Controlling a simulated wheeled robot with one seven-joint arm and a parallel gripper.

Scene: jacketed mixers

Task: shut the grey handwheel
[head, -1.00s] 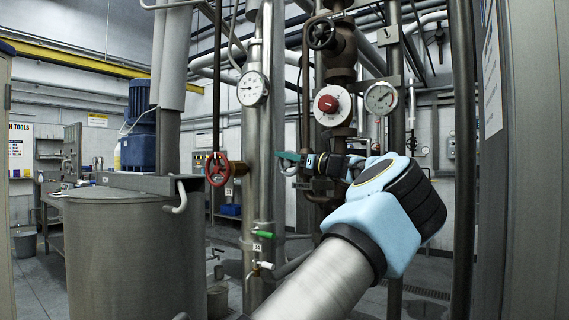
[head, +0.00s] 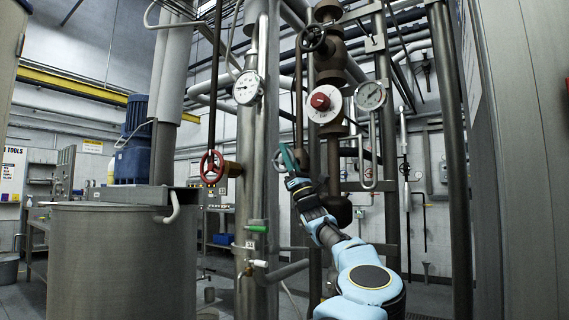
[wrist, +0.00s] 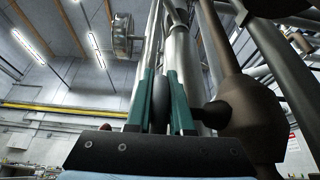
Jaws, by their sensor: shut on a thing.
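The grey handwheel (head: 276,160) is a small ring, partly hidden behind my fingertips in the head view. In the wrist view it appears edge-on as a dark disc (wrist: 160,104) between the two teal fingers, with its stem running right into a brown valve body (wrist: 250,115). My gripper (head: 288,157) reaches up to it from below right. In the wrist view my gripper (wrist: 162,95) is shut on the wheel's rim, one finger on each side. How far the wheel is turned cannot be told.
A red handwheel (head: 211,167) is to the left, past a thick steel pipe (head: 255,180) with a green-handled valve (head: 256,228). A steel vessel (head: 120,260) fills the lower left.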

